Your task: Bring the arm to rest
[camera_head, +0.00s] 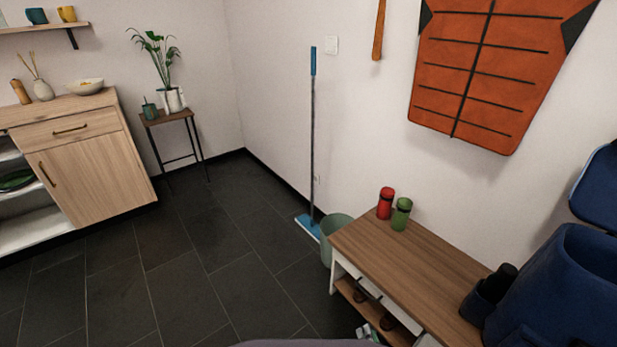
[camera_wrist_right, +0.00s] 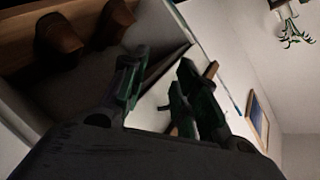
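My right gripper (camera_head: 368,334) shows only in part at the bottom edge of the head view, low beside the front of the wooden bench (camera_head: 400,258). In the right wrist view the two dark green fingers of my right gripper (camera_wrist_right: 160,92) stand apart with a gap between them. I see nothing held between them. My left gripper is in neither view.
Brown shoes (camera_head: 388,322) sit on the bench's lower shelf, close to my right gripper; they also show in the wrist view (camera_wrist_right: 60,38). A red bottle (camera_head: 385,204), a green bottle (camera_head: 401,214) and dark blue things (camera_head: 560,285) stand on the bench. Floor at left is clear.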

